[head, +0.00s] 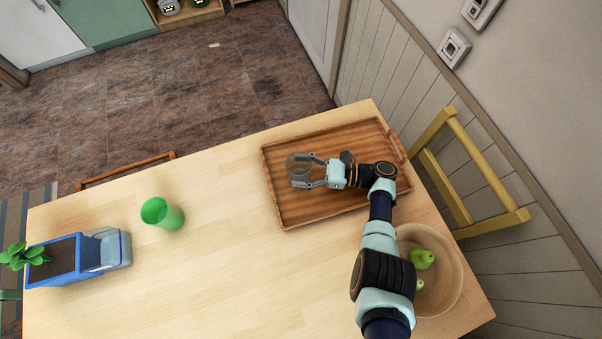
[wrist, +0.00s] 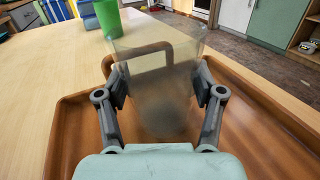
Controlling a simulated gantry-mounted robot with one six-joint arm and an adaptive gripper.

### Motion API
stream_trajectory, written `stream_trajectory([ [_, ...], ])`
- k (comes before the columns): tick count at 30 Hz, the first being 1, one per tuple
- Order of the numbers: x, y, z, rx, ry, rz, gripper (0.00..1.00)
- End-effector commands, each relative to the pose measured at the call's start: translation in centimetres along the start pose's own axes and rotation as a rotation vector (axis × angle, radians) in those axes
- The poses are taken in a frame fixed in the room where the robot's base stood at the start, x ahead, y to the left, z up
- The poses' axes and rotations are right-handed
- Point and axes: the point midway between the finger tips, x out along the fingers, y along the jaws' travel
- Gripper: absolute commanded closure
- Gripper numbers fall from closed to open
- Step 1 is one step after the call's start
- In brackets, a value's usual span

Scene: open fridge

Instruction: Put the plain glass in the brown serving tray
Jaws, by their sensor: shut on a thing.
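The plain glass (head: 298,165) is clear and shows at the left part of the brown serving tray (head: 330,137) in the head view. My gripper (head: 312,172) is shut on the glass, one finger on each side of it. In the wrist view the glass (wrist: 155,85) stands upright between the two fingers of my gripper (wrist: 160,92), with the tray (wrist: 262,105) around and below. I cannot tell whether the glass base touches the tray floor.
A green cup (head: 162,213) stands on the wooden table (head: 215,260). A blue planter (head: 55,262) is at the far left. A bowl (head: 447,290) with green pears stands right of my arm. A yellow chair (head: 470,165) is beside the table's right edge.

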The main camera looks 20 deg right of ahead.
Motion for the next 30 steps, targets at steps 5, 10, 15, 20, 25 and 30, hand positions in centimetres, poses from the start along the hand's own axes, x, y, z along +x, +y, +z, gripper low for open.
stream_trajectory([
  [5, 0.0, -0.1, -0.5, -0.002, 0.0, 0.0, 0.81],
  [10, 0.0, -0.1, -0.9, -0.002, 0.0, 0.0, 0.81],
  [15, 0.0, -0.1, -0.9, -0.001, 0.0, 0.0, 0.13],
  [20, 0.0, -0.1, -0.9, -0.001, 0.0, 0.0, 0.08],
  [25, 0.0, -0.1, -0.8, -0.001, 0.0, 0.0, 0.08],
  [30, -1.7, -0.2, -0.7, -0.002, 0.001, -0.003, 0.08],
])
